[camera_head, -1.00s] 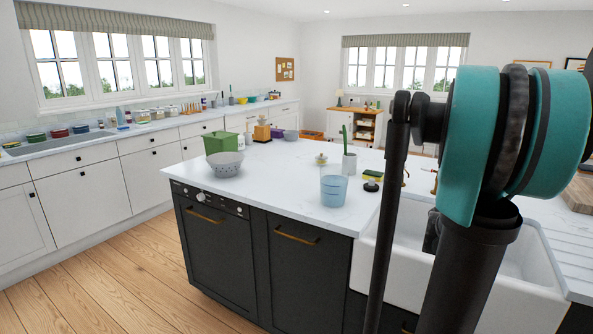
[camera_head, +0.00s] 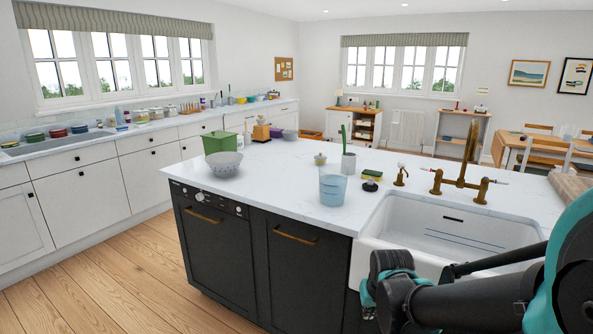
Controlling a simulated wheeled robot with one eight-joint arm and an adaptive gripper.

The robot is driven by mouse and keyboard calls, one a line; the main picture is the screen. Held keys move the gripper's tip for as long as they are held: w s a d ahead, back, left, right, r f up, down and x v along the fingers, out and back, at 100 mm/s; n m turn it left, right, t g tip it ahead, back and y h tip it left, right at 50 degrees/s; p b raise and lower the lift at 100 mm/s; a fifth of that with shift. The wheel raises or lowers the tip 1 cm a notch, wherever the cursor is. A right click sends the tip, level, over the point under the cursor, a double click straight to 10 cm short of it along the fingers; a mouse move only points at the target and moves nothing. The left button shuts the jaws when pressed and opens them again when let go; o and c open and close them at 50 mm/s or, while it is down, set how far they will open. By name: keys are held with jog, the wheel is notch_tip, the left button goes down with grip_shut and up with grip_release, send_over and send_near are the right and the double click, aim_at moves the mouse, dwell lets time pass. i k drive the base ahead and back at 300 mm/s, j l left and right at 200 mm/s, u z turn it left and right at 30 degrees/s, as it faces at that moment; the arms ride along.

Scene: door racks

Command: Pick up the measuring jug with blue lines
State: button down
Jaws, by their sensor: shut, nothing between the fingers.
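The measuring jug (camera_head: 333,189) is a translucent blue cup-like vessel. It stands upright on the white island counter, near its front edge and left of the sink. Faint lines on its side are too small to read clearly. No part of my arm touches it. My arm, black with teal joints, lies across the lower right, in front of the sink. I cannot make out gripper fingers in this view.
A green box (camera_head: 221,143) and a grey colander (camera_head: 224,164) stand left on the island. A potted cactus (camera_head: 348,160), a sponge (camera_head: 372,176) and a dark round stopper (camera_head: 370,186) are behind the jug. The white sink (camera_head: 450,240) and brass tap (camera_head: 461,182) are right.

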aim_at(332, 177)
jog(key=i+j, duration=0.25)
jog(key=j, duration=0.15)
jog(key=i+j+z, duration=0.15)
jog(key=j, duration=0.25)
jog(key=i+j, duration=0.35)
jog(key=i+j+z, duration=0.15)
jog(key=j, duration=0.5)
jog(key=i+j+z, duration=0.15)
jog(key=j, duration=0.55)
jog(key=j+z, duration=0.15)
jog(key=j, duration=0.5)
